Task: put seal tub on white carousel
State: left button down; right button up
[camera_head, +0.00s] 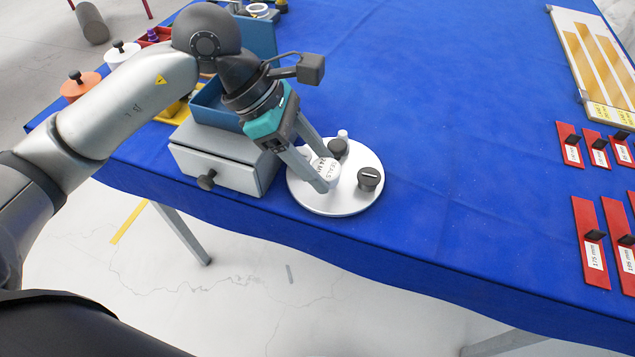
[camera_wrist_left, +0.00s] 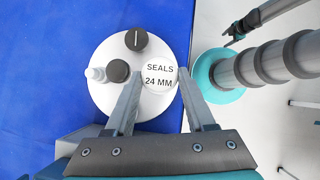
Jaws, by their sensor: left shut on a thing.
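The seal tub (camera_head: 326,170), a small round white tub with a label reading "SEALS 24 MM", is at the left side of the white carousel (camera_head: 330,204). The tub also shows in the left wrist view (camera_wrist_left: 160,74), over the edge of the round white plate (camera_wrist_left: 155,106). My left gripper (camera_head: 320,172) is shut on the tub, with a finger on each side; its fingers show in the left wrist view (camera_wrist_left: 158,76). I cannot tell whether the tub's base touches the plate.
Two dark knobs, one on the right (camera_head: 369,179) and one behind (camera_head: 337,148), and a small pale bottle (camera_head: 343,135) stand on the carousel. A grey drawer box (camera_head: 222,158) is close on the left. Red labelled plates (camera_head: 590,242) lie far right. The blue table (camera_head: 450,130) between is clear.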

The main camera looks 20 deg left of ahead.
aim_at(318, 196)
pick_arm(q)
jog(key=shift+f, duration=0.65)
notch_tip(318, 196, down, 3)
jog(key=shift+f+b, duration=0.15)
jog(key=shift+b, duration=0.25)
pick_arm(e)
jog(key=shift+w+d+f, duration=0.3)
jog(key=shift+d+f, duration=0.1)
jog(key=shift+d, duration=0.3)
pick_arm(q)
jog(key=shift+f, duration=0.15)
pick_arm(e)
jog(key=shift+w+f, duration=0.1)
jog(key=shift+f, duration=0.1)
pick_arm(q)
jog(key=c, duration=0.5)
grip_release()
pick_arm(e)
jog(key=shift+w, duration=0.15)
jog(key=shift+r, duration=0.1)
